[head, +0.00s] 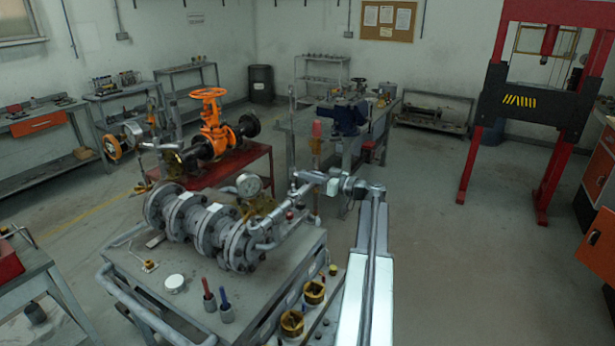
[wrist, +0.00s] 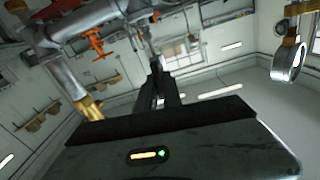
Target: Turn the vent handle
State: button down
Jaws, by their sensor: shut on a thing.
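A grey flanged valve assembly (head: 205,228) lies on a metal bench, with a round dial gauge (head: 249,185) on top and a thin pipe (head: 285,228) running from its right end toward my gripper. My gripper (head: 303,184) is at the upper end of this pipe, small in the head view. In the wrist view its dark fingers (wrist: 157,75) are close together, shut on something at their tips. The held thing is mostly hidden, and I cannot make out the vent handle's shape. A silver pipe (wrist: 62,72) with a brass end passes left of the fingers.
An orange handwheel valve (head: 211,125) stands on a red table behind. A red press frame (head: 535,100) stands right, with open floor before it.

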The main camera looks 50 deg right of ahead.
jog(key=m, duration=0.4)
jog(key=shift+d+f, duration=0.1)
jog(key=shift+d, duration=0.05)
jog(key=m, duration=0.4)
jog(key=shift+d+f, duration=0.1)
jog(key=shift+d+f+m+b, duration=0.1)
jog(key=shift+f+m+b, duration=0.1)
jog(key=shift+m, duration=1.95)
jog(key=shift+f+m+b, duration=0.1)
jog(key=shift+m+b, duration=0.1)
jog(key=shift+m, duration=1.95)
jog(key=c, duration=1.5)
grip_release()
